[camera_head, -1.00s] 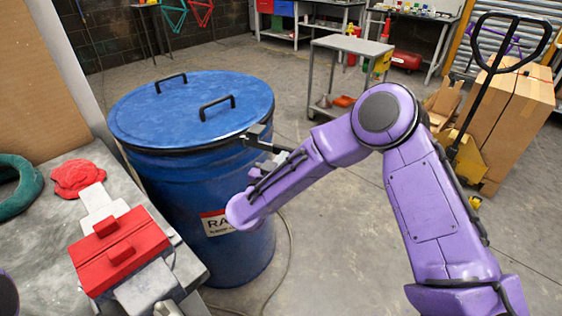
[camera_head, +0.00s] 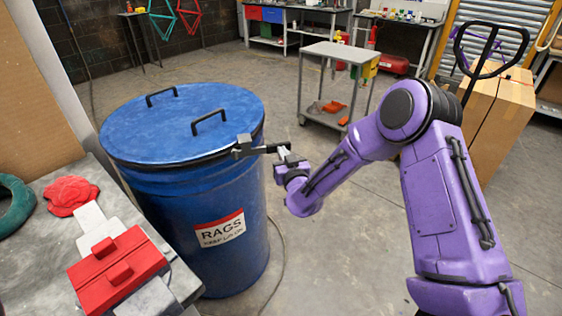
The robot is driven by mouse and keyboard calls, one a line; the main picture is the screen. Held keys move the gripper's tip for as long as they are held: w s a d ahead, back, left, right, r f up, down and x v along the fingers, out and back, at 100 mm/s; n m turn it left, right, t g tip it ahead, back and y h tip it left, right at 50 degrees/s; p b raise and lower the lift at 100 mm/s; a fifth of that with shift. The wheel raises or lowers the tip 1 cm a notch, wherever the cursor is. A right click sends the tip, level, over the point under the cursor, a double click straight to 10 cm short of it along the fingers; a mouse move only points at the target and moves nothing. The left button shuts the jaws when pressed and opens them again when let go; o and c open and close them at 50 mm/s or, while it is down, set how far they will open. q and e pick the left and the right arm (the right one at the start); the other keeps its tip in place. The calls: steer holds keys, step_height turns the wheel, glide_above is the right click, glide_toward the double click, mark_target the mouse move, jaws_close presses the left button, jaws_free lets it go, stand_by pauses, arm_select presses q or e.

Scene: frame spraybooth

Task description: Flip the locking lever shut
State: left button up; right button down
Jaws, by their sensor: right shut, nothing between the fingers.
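The blue drum (camera_head: 190,215) stands left of centre with its blue lid (camera_head: 180,125) on and a dark clamp ring around the rim. The dark locking lever (camera_head: 247,148) sits at the right side of the rim. Its bar sticks outward to the right, away from the drum wall. My right gripper (camera_head: 285,154) is shut and empty at the outer end of the lever. I cannot tell whether it touches the lever. My left gripper is not in view.
A grey bench (camera_head: 52,232) at the left carries a red box (camera_head: 118,268), a red cloth (camera_head: 70,196) and a green ring (camera_head: 14,205). A grey cart (camera_head: 345,55) stands behind my right arm, with a cardboard box (camera_head: 500,110) at the right.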

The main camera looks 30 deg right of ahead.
arm_select(q)
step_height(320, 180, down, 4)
steer(key=b, duration=0.4)
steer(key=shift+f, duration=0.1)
arm_select(e)
steer(key=w+d+n+y, duration=0.1)
steer(key=w+y, duration=0.3)
steer(key=w, duration=0.4)
steer(key=shift+w+d+r+n+t, duration=0.2)
steer(key=shift+w+d+n+t, duration=0.15)
steer(key=shift+n, duration=0.55)
